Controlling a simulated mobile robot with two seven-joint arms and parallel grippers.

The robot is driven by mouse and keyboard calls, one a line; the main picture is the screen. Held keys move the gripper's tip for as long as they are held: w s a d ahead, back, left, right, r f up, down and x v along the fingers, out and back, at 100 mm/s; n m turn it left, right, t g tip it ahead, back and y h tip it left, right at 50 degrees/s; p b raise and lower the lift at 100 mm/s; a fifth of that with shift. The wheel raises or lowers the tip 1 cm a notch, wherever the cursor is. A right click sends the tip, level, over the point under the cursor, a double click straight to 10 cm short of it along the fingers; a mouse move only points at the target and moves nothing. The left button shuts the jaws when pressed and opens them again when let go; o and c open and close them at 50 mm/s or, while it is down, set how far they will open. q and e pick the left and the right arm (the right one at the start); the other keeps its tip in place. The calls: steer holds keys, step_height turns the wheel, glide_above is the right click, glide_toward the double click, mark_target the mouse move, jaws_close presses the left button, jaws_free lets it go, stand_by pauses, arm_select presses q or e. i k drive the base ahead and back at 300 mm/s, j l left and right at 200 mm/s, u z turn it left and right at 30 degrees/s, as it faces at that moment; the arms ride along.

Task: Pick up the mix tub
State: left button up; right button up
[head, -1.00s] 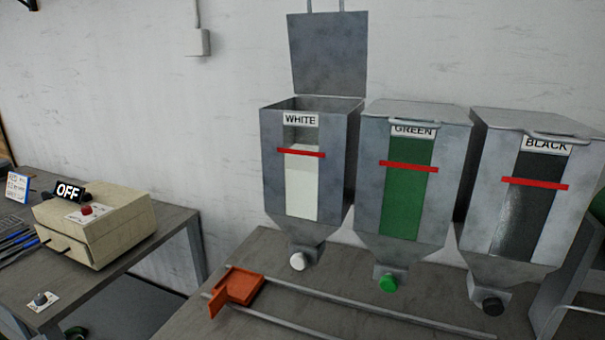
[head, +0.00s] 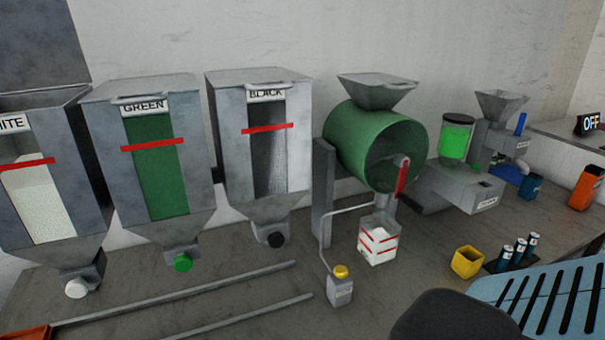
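A clear square tub (head: 379,240) with red lines and white material inside stands upright on the bench, below the green mixing drum (head: 365,145). It appears to be the mix tub; no label on it can be read. The drum's red handle (head: 402,176) hangs just above the tub's right side. Neither of my grippers shows in the head view.
A bottle with a yellow cap (head: 340,287) stands in front left of the tub. A yellow cup (head: 467,262) and several dark cylinders in a holder (head: 497,266) stand to its right. A blue slotted panel (head: 550,298) and a dark rounded shape fill the lower right. Two rails (head: 190,295) lie left.

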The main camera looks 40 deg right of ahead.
mark_target(378, 239)
steer(key=z, duration=1.85)
steer(key=l+u, duration=0.3)
steer(key=l, duration=0.15)
steer(key=l+u, duration=0.3)
steer(key=l, duration=0.15)
